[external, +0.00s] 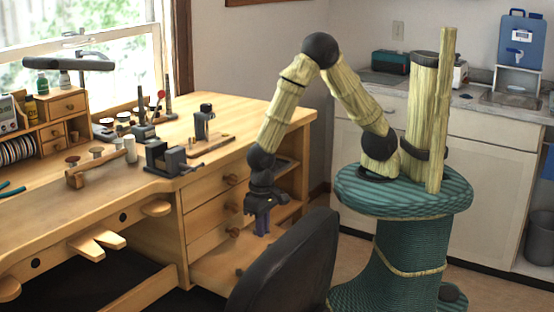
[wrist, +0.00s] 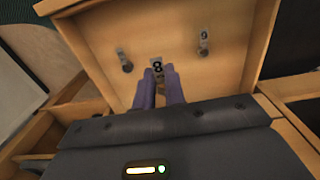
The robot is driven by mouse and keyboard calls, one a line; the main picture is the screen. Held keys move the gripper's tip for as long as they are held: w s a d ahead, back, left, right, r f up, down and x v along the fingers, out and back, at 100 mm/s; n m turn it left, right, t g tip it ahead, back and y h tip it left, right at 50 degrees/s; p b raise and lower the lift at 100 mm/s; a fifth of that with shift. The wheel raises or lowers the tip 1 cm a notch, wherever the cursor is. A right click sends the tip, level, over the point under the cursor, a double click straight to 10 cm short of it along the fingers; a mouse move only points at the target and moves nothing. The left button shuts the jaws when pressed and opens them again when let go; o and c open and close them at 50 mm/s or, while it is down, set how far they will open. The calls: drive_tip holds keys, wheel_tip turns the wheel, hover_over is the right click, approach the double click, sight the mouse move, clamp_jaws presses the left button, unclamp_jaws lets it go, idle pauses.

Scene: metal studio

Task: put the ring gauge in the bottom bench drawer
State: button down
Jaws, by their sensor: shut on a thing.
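In the external view my gripper (external: 262,226) points down over the pulled-out bottom bench drawer (external: 212,264). The drawer's pale wooden floor (wrist: 225,70) lies beyond the fingertips in the wrist view. I cannot tell whether the gauge touches that floor.
A dark chair back (external: 285,265) stands close in front of the drawer. The benchtop (external: 230,120) holds several tools.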

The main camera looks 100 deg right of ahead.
wheel_tip(320, 180, down, 6)
drive_tip(key=shift+f+b, duration=0.1)
drive_tip(key=shift+b, duration=0.55)
drive_tip(key=shift+f+b, duration=0.35)
drive_tip(key=shift+f, duration=1.5)
drive_tip(key=shift+f, duration=0.1)
drive_tip(key=c, duration=1.5)
unclamp_jaws()
